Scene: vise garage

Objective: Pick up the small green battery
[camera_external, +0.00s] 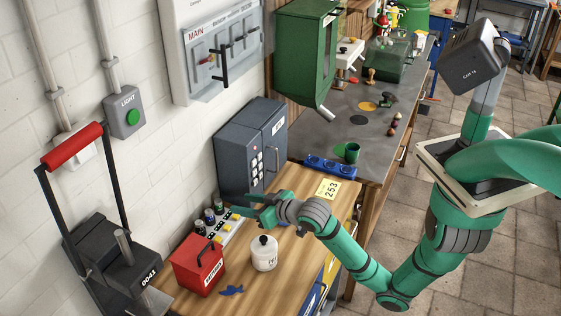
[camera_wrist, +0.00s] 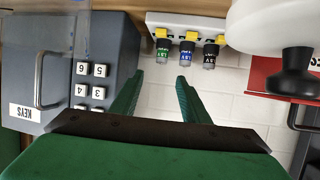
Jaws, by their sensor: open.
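The small green battery (camera_wrist: 163,52) is one of three in a row in the wrist view, at the end nearest the grey key box. It sits in a white holder (camera_wrist: 225,20), beside a yellow piece. In the external view, the far battery in the row (camera_external: 219,206) appears to be the green one. My gripper (camera_wrist: 160,76) is open and empty. Its two green fingers point toward the row, with the green battery just beyond the fingertips, between their lines. In the external view my gripper (camera_external: 246,205) is close beside the holder, partly covering it.
A blue battery (camera_wrist: 187,52) and a black battery (camera_wrist: 210,54) stand next to the green one. The grey key box (camera_external: 240,150) is behind my gripper. A white pot (camera_external: 264,254) and a red box (camera_external: 198,265) stand on the wooden tabletop (camera_external: 290,250).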

